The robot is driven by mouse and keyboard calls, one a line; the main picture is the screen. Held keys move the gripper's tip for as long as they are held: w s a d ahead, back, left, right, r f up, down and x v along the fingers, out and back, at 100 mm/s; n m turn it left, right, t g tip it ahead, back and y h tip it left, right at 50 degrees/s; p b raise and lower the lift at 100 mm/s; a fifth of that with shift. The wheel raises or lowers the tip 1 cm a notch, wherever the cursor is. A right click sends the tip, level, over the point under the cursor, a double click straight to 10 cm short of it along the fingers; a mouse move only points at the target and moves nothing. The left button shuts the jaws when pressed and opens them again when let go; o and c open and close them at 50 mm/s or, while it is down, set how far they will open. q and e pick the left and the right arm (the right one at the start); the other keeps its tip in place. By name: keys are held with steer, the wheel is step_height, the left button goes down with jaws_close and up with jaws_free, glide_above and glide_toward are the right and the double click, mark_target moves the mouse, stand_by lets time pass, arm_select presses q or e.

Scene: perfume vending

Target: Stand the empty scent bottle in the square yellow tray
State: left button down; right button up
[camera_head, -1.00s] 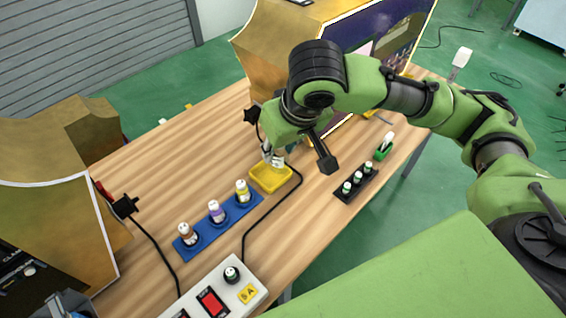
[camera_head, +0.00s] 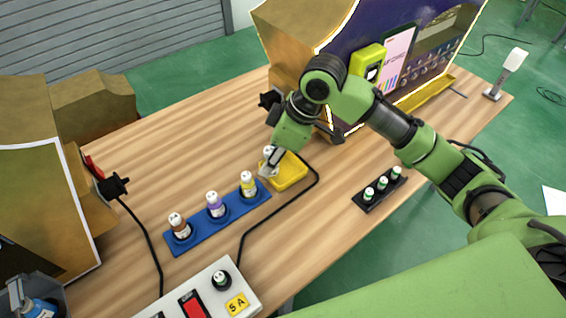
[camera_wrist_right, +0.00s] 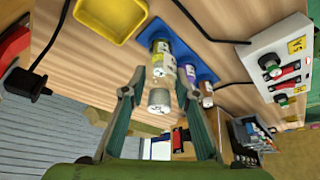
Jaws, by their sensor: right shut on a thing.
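The square yellow tray (camera_head: 299,181) lies on the wooden table. Its corner also shows at the top of the right wrist view (camera_wrist_right: 103,32). My right gripper (camera_head: 268,168) is at the tray's left edge in the head view. In the wrist view the right gripper (camera_wrist_right: 158,97) is shut on a small pale grey bottle (camera_wrist_right: 158,100), the scent bottle, held between its fingertips. The bottle's pale top (camera_head: 269,151) shows in the head view. I cannot tell its height above the table. My left gripper is not in view.
A blue rack (camera_head: 233,213) beside the tray holds yellow, purple and brown bottles. A black rack (camera_head: 370,207) with green-labelled bottles stands right. A white control box (camera_head: 240,276) is in front. A black cable (camera_head: 300,199) curves around the tray. A vending cabinet (camera_head: 290,45) stands behind.

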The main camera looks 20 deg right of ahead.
steer(key=w+d+f, duration=0.3)
steer(key=w+f, duration=0.2)
steer(key=w+d+f, duration=0.2)
steer(key=w+f, duration=0.1)
steer(key=shift+w+d+f, duration=0.15)
steer(key=shift+d, duration=0.2)
step_height(320, 180, down, 2)
steer(key=shift+f+p, duration=0.15)
steer(key=shift+p, duration=0.35)
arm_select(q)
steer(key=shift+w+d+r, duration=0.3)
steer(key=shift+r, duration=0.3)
arm_select(e)
steer(key=shift+f, duration=0.35)
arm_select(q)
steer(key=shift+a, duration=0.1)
arm_select(e)
steer(key=o, duration=1.2)
steer(key=shift+f, duration=0.1)
steer(key=shift+c, duration=0.2)
